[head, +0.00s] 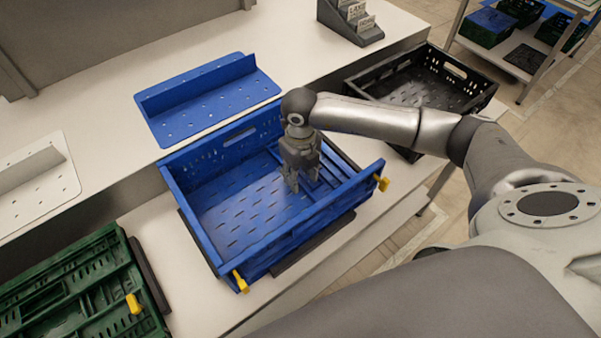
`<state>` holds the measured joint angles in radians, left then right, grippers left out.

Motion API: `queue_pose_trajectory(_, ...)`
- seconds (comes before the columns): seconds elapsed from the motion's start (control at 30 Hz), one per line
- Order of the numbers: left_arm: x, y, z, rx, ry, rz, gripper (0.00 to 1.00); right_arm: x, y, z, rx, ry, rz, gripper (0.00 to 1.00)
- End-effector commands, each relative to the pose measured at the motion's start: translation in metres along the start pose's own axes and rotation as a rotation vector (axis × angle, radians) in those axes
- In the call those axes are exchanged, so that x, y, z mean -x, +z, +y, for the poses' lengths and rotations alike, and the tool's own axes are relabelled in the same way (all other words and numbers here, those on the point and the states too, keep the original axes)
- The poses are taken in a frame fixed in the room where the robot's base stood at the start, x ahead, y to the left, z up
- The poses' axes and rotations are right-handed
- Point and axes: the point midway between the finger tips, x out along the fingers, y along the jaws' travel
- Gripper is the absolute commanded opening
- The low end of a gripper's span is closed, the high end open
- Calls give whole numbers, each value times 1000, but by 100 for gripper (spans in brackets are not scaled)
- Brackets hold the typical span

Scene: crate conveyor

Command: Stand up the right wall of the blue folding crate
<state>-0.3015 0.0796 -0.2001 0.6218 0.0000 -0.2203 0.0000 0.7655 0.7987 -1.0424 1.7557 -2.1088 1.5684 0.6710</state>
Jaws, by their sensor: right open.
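The blue folding crate (188,216) stands open on the bench in the middle of the head view. Its back, left and front walls are upright. Its right wall (325,172) appears to lie folded down inside, as slatted blue bars over the right part of the floor. My right gripper (292,185) points down inside the crate, over the left part of these bars. Its fingers are apart and hold nothing. I cannot tell whether they touch the wall. The gripper and arm hide part of the right side. My left gripper is out of view.
Yellow latches (240,281) sit on the front wall's ends. A black crate (462,101) stands behind right, beneath my arm. A green folded crate (68,288) lies front left. A blue perforated bracket (207,110) and a white one (42,187) lie on the back counter.

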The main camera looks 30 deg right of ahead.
Motion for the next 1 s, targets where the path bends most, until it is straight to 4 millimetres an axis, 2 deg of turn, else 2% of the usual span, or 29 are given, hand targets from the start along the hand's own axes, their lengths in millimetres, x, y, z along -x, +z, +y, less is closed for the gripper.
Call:
queue_pose_trajectory(0.37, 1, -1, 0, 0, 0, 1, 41, -6, 0, 0, 1, 0, 0, 40)
queue_pose_trajectory(0.67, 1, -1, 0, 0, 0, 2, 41, -6, 0, 0, 1, 0, 0, 1)
queue_pose_trajectory(1.0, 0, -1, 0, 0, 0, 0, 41, -5, 0, 0, 0, 5, -1, 0)
